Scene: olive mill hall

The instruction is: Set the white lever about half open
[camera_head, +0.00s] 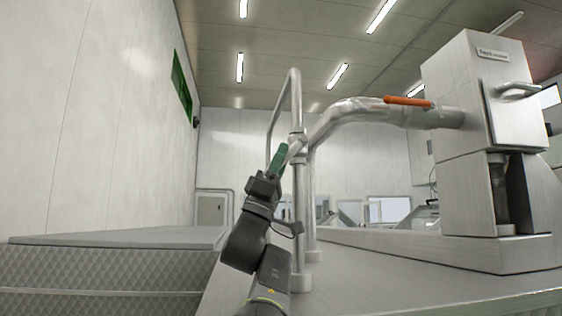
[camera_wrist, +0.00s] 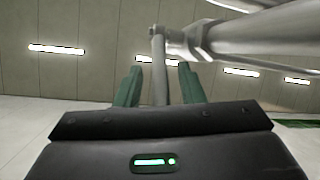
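The white lever (camera_wrist: 159,88) shows in the wrist view as a pale, slim bar. It runs from a joint on a grey pipe (camera_wrist: 250,38) down between the fingers of my gripper (camera_wrist: 160,66). The two green fingers are apart, with a visible gap on each side of the bar. In the head view my gripper (camera_head: 280,152) is at the upright pipes (camera_head: 299,190), left of the bent pipe. A small pale part of the lever (camera_head: 294,149) shows beside the fingertips there; the rest is hidden or too small to tell.
An orange lever (camera_head: 408,101) lies along the pipe farther right, near a steel machine (camera_head: 470,100). A steel deck (camera_head: 390,275) spreads below. A quilted metal block (camera_head: 100,270) stands at the left. The upright pipes stand close to my arm.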

